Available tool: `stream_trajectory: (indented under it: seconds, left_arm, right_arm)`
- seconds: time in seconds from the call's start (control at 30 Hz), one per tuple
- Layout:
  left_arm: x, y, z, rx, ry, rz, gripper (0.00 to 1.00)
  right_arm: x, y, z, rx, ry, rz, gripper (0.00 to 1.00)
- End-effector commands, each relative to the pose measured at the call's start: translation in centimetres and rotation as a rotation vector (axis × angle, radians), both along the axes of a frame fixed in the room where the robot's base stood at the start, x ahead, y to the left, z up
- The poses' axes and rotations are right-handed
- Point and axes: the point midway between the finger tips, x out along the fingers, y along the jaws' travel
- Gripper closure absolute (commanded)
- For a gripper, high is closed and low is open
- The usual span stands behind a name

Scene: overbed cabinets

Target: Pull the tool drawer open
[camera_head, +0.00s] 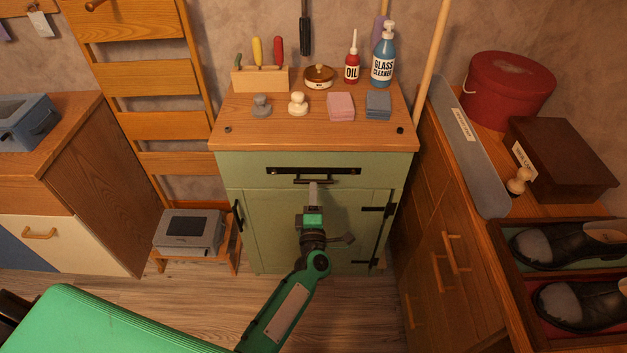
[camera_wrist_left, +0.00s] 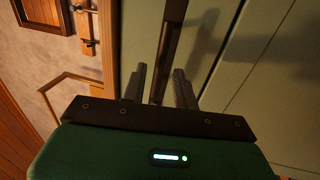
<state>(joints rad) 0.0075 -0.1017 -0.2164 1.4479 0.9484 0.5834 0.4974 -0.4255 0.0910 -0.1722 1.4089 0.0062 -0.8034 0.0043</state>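The green cabinet (camera_head: 268,210) stands in the middle of the head view under a wooden top. Its upper front is the tool drawer (camera_head: 245,171), which looks flush with the cabinet. The dark bar handle (camera_head: 316,181) sits on the drawer front below a dark strip; it also shows as a dark bar in the left wrist view (camera_wrist_left: 170,40). My left gripper (camera_head: 313,188) is at the handle. In the left wrist view its fingers (camera_wrist_left: 160,85) stand apart on either side of the bar, with narrow gaps showing. My right gripper is not in view.
The wooden top (camera_head: 240,138) carries an oil bottle (camera_head: 352,68), a glass cleaner bottle (camera_head: 383,60), stamps and sponges. Below the drawer is a cabinet door with a dark side handle (camera_head: 238,215). A stool (camera_head: 197,258) stands left; a wooden dresser (camera_head: 450,240) stands close on the right.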

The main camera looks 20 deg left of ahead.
Motion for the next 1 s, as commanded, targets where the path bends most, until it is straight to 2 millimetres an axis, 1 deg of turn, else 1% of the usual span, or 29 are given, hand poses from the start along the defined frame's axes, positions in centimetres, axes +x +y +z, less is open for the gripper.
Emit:
stream_trajectory:
  seconds: [0.03,0.1,0.2,0.3,0.43,0.67,0.7,0.83,0.87,1.0]
  left_arm:
    - [0.9,0.3,0.3,0.001,-0.002,0.000,0.71]
    - [1.9,0.6,0.5,0.001,-0.001,-0.001,0.71]
    - [3.1,0.9,0.7,0.002,-0.001,-0.002,0.71]
    - [3.8,1.1,0.8,0.001,0.000,-0.002,0.71]
    - [4.2,1.2,0.8,0.001,0.001,-0.002,0.71]
    - [4.3,1.2,0.8,0.001,0.001,-0.002,0.71]
    - [4.3,1.2,0.8,0.001,0.001,-0.002,0.73]
    - [4.3,1.2,0.8,0.001,0.001,-0.002,0.98]
    - [4.2,1.2,0.8,0.001,0.001,-0.002,1.00]
    - [4.2,1.2,0.8,0.001,0.001,-0.002,1.00]
  right_arm:
    - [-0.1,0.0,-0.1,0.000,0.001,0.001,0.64]
    - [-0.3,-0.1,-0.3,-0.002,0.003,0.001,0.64]
    - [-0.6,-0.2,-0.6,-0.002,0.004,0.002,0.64]
    - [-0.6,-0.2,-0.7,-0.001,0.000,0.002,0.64]
    - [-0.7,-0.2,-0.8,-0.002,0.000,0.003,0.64]
    - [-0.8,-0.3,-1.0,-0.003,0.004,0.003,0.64]
    - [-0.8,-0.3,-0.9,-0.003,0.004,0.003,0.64]
    - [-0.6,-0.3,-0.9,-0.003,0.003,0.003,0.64]
    - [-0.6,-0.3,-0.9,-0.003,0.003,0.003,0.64]
    - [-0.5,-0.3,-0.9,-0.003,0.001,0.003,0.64]
